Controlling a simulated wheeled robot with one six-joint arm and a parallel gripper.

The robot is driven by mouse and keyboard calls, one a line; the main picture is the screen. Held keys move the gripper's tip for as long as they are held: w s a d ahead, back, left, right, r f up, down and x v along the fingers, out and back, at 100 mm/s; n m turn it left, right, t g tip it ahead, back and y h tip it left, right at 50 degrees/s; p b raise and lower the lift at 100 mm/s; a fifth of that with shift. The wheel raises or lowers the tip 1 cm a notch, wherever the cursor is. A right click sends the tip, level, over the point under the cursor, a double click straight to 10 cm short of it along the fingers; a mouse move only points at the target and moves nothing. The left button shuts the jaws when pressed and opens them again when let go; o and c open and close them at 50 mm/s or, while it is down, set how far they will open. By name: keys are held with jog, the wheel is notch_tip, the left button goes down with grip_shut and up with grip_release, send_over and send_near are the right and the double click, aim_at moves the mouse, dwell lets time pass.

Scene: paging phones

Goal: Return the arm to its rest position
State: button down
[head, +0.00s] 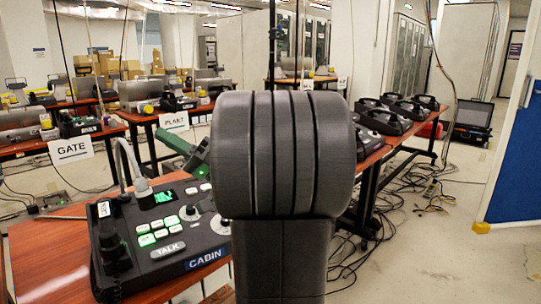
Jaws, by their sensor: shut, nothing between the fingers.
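My dark grey arm (283,150) stands upright in the middle of the head view, with a thick ribbed joint at its top. A green piece (193,158) that looks like the end of my gripper sticks out to the left from behind this joint. It is shut, with nothing seen in it, above and behind the CABIN console. The rest of the gripper is hidden behind the arm. The CABIN console (170,228) sits on the near wooden desk (40,245), left of my arm. Its black handset (108,245) lies at its left side.
A GATE sign (71,149) and a PLAKT sign (174,121) hang on desks farther back, with more devices on them. Several black phones (383,118) stand on a desk at right. Loose cables (437,197) and an open black case (472,122) are on the floor at right.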

jog(key=s+a, duration=0.2)
jog(key=a, duration=0.1)
jog(key=s+a+b, duration=0.1)
jog(key=shift+a, duration=0.2)
dwell(0.4)
